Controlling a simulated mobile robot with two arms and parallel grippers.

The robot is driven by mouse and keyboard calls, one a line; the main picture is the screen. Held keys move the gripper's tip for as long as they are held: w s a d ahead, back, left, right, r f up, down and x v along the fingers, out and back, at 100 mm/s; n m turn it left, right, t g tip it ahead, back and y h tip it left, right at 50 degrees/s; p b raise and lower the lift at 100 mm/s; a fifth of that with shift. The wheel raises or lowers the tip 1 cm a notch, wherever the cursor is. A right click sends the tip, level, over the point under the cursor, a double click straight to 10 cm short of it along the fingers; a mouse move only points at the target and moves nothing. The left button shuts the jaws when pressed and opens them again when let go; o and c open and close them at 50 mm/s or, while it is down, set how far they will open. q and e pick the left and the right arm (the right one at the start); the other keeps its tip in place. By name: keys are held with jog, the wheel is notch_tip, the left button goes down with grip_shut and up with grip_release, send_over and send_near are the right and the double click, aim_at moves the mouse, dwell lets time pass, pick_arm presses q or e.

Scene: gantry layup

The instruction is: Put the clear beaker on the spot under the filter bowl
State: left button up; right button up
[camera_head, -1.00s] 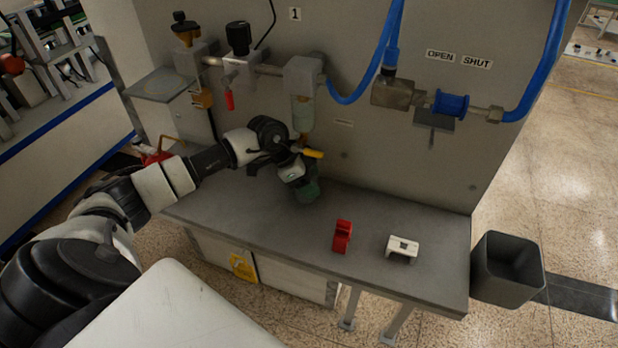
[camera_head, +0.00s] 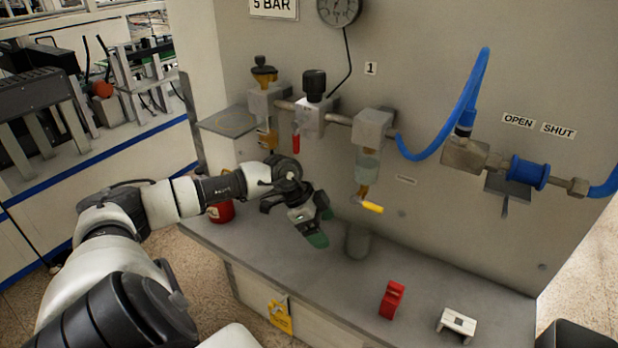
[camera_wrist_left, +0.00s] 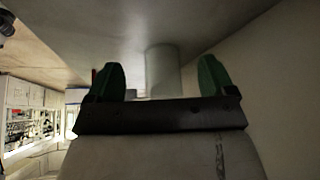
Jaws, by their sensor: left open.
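The clear beaker (camera_head: 357,243) stands upright on the grey bench (camera_head: 250,242), close to the back panel. It is faint against the bench. The filter bowl (camera_head: 368,165) hangs above it, with a yellow-handled drain tap (camera_head: 371,207) under the bowl. My left gripper (camera_head: 320,222) is open and empty, just left of the beaker and apart from it, its green fingertips pointing towards it. In the left wrist view the beaker (camera_wrist_left: 162,70) shows beyond and between the two open fingertips. Any marked spot on the bench under the bowl cannot be made out. My right gripper is not in view.
A red clip-like part (camera_head: 392,299) and a white block (camera_head: 456,324) lie on the right of the bench. A red can (camera_head: 221,211) stands left, behind my arm. A blue hose (camera_head: 470,95) and valve (camera_head: 466,157) are on the panel. The front middle bench is clear.

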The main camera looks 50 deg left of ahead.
pick_arm(q)
jog(key=shift+s+a, duration=0.55)
jog(key=shift+a, duration=0.15)
jog(key=shift+s+a, duration=0.5)
jog(key=shift+a, duration=0.2)
